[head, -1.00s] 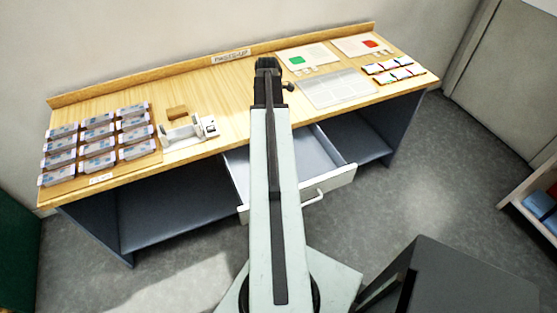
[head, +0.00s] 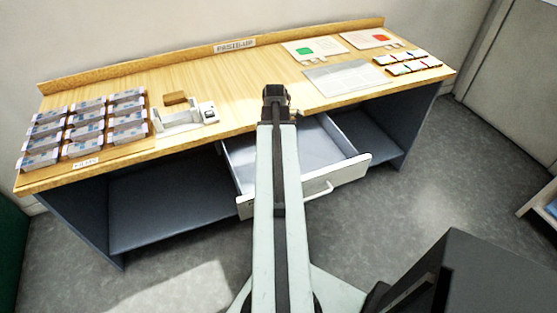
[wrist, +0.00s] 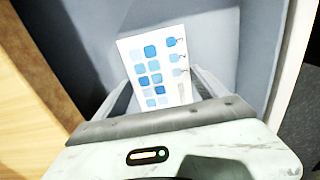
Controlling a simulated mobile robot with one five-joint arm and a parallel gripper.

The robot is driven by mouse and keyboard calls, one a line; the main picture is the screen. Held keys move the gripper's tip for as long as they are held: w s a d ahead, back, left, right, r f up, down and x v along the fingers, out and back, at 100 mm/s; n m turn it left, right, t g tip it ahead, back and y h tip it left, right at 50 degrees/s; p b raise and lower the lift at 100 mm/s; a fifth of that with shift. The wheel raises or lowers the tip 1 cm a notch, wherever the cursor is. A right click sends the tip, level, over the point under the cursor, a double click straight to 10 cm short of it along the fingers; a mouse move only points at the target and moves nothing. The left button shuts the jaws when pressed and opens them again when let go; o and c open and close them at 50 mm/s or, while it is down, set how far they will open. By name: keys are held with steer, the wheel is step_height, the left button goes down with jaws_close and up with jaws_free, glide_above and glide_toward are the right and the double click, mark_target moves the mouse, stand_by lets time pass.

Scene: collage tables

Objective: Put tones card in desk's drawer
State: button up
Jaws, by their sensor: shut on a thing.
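The tones card (wrist: 152,72), white with rows of blue squares, is held upright-looking between the fingers of my gripper (wrist: 160,92) in the wrist view. My gripper is shut on it. In the head view my gripper (head: 276,97) is at the desk's front edge, at the back of the open drawer; the card is hidden there by my arm. The desk's drawer (head: 335,140) is pulled out, with pale grey-blue inside and a white front with a handle. In the wrist view, grey-blue surfaces and a pale edge, apparently the drawer (wrist: 235,35), lie beyond the card.
The wooden desk top (head: 240,75) carries several stacked packs (head: 85,128) at left, a white device (head: 190,118), a grey sheet (head: 345,78), and cards with green and red patches at right. Open shelf space (head: 170,205) lies left of the drawer. Grey floor is clear in front.

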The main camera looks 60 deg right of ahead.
step_height(320, 180, down, 4)
steer(key=b, duration=0.4)
steer(key=shift+r, duration=0.25)
steer(key=shift+f, duration=0.1)
steer(key=o, duration=1.2)
step_height(320, 180, up, 12)
steer(key=p, duration=1.2)
steer(key=shift+r+p, duration=0.2)
steer(key=shift+p, duration=0.15)
steer(key=shift+f, duration=0.1)
